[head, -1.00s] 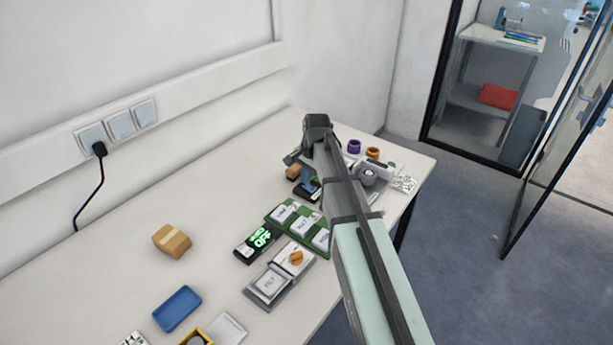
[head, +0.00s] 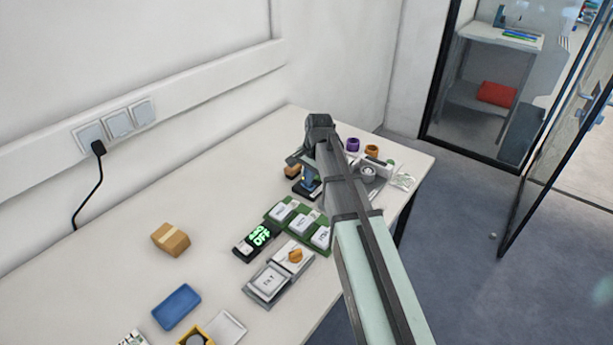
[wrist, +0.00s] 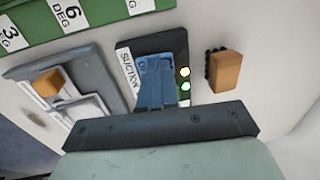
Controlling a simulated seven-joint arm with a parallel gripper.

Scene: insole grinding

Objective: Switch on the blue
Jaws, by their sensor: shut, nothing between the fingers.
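A black box labelled SUCTION (wrist: 122,60) carries a blue switch part (wrist: 158,70) with an "O" mark near its top left corner. Two small lights, one pale yellow and one green, glow on the box's right side. In the head view, the box (head: 304,190) sits towards the table's far end, with the blue part (head: 310,180) standing up from it. My gripper (head: 303,162) is shut and empty, pointing down right over the blue part. In the wrist view, its dark body covers the box's lower end; contact cannot be told.
An orange-brown block (wrist: 225,70) stands right of the box. A green rack (head: 272,213) with labelled white blocks, a lit black display (head: 257,240) and a grey tray (head: 366,188) are close by.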

